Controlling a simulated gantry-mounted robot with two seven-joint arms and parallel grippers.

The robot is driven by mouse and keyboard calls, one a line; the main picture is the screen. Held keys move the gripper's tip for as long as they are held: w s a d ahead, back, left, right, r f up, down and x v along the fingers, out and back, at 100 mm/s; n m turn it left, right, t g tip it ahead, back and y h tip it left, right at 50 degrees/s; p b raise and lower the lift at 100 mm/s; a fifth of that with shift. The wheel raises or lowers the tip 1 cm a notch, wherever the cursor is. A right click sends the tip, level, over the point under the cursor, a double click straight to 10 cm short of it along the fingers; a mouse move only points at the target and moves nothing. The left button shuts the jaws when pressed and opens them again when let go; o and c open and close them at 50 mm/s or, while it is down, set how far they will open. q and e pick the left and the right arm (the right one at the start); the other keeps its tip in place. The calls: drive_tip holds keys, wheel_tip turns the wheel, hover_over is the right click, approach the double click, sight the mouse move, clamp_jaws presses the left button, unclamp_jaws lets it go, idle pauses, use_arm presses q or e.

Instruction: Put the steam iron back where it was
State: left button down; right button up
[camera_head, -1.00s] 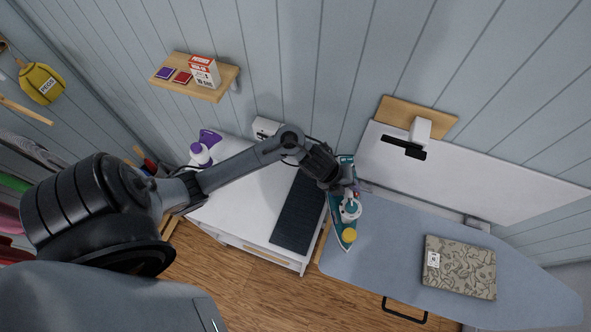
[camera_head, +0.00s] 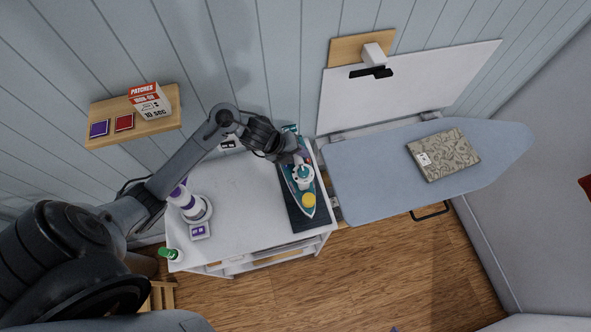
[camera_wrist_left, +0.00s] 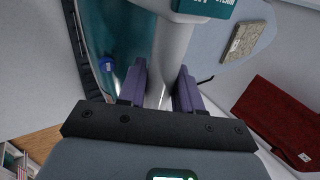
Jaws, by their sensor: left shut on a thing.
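The steam iron (camera_head: 303,184) is teal and white with a yellow round part at its near end. My left gripper (camera_head: 299,158) is shut on its handle. In the left wrist view, the purple-padded fingers (camera_wrist_left: 160,90) sit on both sides of the pale handle (camera_wrist_left: 170,58), with the teal body (camera_wrist_left: 120,35) beyond. The iron is over the dark ribbed mat (camera_head: 314,219) at the right end of the white cabinet. I cannot tell whether it touches the mat. My right gripper is not in view.
The ironing board (camera_head: 370,170) is to the right, with a folded patterned cloth (camera_head: 445,155) on it. A white and purple bottle (camera_head: 188,203), a small grey device (camera_head: 200,231) and a green-capped bottle (camera_head: 172,254) stand on the cabinet's left. A wall shelf (camera_head: 163,122) holds a box.

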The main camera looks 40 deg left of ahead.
use_arm(q)
drive_tip(key=shift+w+a+f, duration=0.15)
drive_tip(key=shift+a+f, duration=0.05)
drive_tip(key=shift+f, duration=0.2)
drive_tip(key=f, duration=0.2)
drive_tip(key=shift+w+d+f+b, duration=0.15)
drive_tip(key=shift+w+f+b, duration=0.05)
drive_tip(key=shift+f+b, duration=0.1)
drive_tip(key=shift+f, duration=0.85)
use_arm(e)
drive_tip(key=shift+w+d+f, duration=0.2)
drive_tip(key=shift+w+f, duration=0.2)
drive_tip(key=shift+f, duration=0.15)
use_arm(q)
drive_tip(key=shift+f, duration=0.1)
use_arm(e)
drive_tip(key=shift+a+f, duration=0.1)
use_arm(q)
drive_tip(key=c, duration=1.2)
unclamp_jaws()
drive_tip(key=shift+s+f, duration=0.1)
drive_tip(key=shift+f, duration=0.05)
drive_tip(key=o, duration=0.4)
drive_tip(key=shift+o, duration=0.2)
